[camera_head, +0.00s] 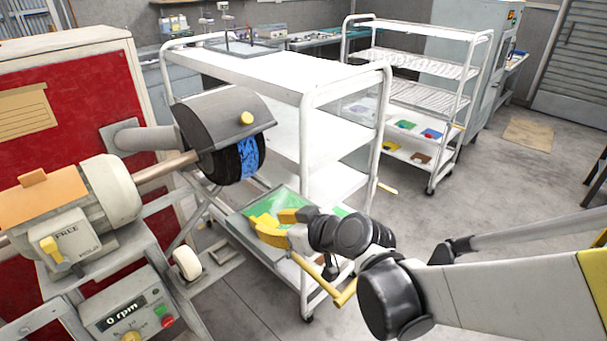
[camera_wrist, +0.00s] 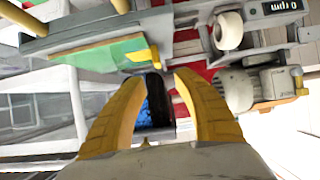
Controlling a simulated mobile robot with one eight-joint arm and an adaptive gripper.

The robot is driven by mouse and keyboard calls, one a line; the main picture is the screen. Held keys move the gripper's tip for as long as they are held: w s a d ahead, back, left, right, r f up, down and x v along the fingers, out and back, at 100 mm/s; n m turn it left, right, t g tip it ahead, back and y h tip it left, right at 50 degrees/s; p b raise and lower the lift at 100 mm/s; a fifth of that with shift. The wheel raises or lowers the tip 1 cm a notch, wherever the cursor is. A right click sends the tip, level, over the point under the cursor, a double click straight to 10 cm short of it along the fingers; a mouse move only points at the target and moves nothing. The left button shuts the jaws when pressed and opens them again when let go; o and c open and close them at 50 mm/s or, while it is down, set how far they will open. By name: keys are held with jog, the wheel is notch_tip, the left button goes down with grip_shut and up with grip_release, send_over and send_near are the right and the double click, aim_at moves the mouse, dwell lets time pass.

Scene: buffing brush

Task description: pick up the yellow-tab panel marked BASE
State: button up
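A green panel (camera_head: 282,201) lies on a low shelf or tray of the near white cart. Its surface also shows at the upper left of the wrist view (camera_wrist: 98,58), with a yellow tab (camera_wrist: 142,55) at its edge. No BASE lettering is readable on it. My gripper (camera_head: 262,226) is over this panel in the head view and hides part of it. In the wrist view its two curved yellow fingers (camera_wrist: 158,82) stand apart with nothing held between them. The green panel is beyond the left finger, and I cannot tell any contact.
The buffing brush (camera_head: 250,155) with blue bristles stands left, above the gripper; its motor (camera_head: 108,188) and the control box (camera_head: 128,310) are beside it. The near white cart (camera_head: 270,72) has posts near the arm. Small coloured panels (camera_head: 405,125) lie on the far cart. Floor is clear at right.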

aim_at(259, 223)
jog(key=x, duration=0.3)
jog(key=shift+a+f+b, duration=0.1)
jog(key=shift+f+b, duration=0.05)
jog(key=shift+b, duration=0.2)
jog(key=b+x, duration=0.1)
jog(key=x, duration=0.1)
jog(key=b+x, duration=0.1)
jog(key=x, duration=0.2)
jog(key=shift+w+f, duration=0.25)
jog(key=shift+r, duration=0.1)
jog(key=shift+d, duration=0.25)
jog(key=shift+c, duration=0.4)
grip_shut()
